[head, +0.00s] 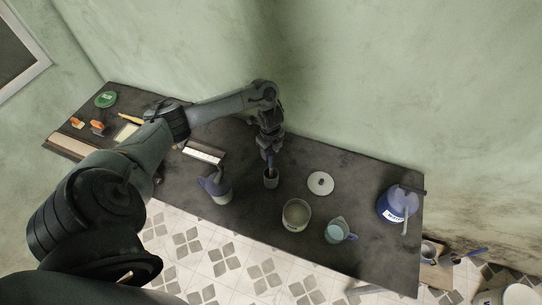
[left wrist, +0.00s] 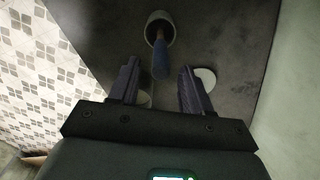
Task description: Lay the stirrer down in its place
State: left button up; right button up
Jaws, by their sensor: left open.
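A stick with a blue handle (left wrist: 160,60), which looks like the stirrer, stands tilted in a small grey cup (head: 271,182). The cup (left wrist: 150,28) also shows at the top of the left wrist view. My right gripper is not in view.
On the dark table stand a grey-blue jug (head: 217,188), an open pot (head: 297,214), a pale blue mug (head: 337,231) and a blue container (head: 397,203). A white lid (head: 320,183) lies behind the pot. Small tools lie at the far left. The green wall is close behind.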

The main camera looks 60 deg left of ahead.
pick_arm(q)
notch_tip(320, 180, up, 5)
jog(key=shift+r+p, duration=0.1)
jog(key=shift+p, duration=0.7)
jog(key=shift+w+d, duration=0.15)
jog(key=shift+d, duration=0.25)
jog(key=w+d+f+m+t+h, duration=0.1)
jog(key=d+f+t, duration=0.15)
jog(key=d, duration=0.75)
jog(key=w+d+f+t, duration=0.1)
jog(key=d+f, duration=0.3)
jog(key=d, duration=0.6)
jog(key=s+d+r+n+t, duration=0.2)
jog(key=d+r, duration=0.1)
jog(key=d, duration=0.8)
jog(key=s+a+r+n+g, duration=0.1)
jog(key=s+r+n, duration=0.3)
jog(key=s+n, duration=0.2)
jog(key=s+a+r+n+g, duration=0.1)
jog(key=s+r+n, duration=0.3)
jog(key=s, duration=0.5)
jog(key=shift+s+a+n+y, duration=0.25)
jog(key=shift+a+n+y, duration=0.25)
jog(key=shift+n, duration=0.7)
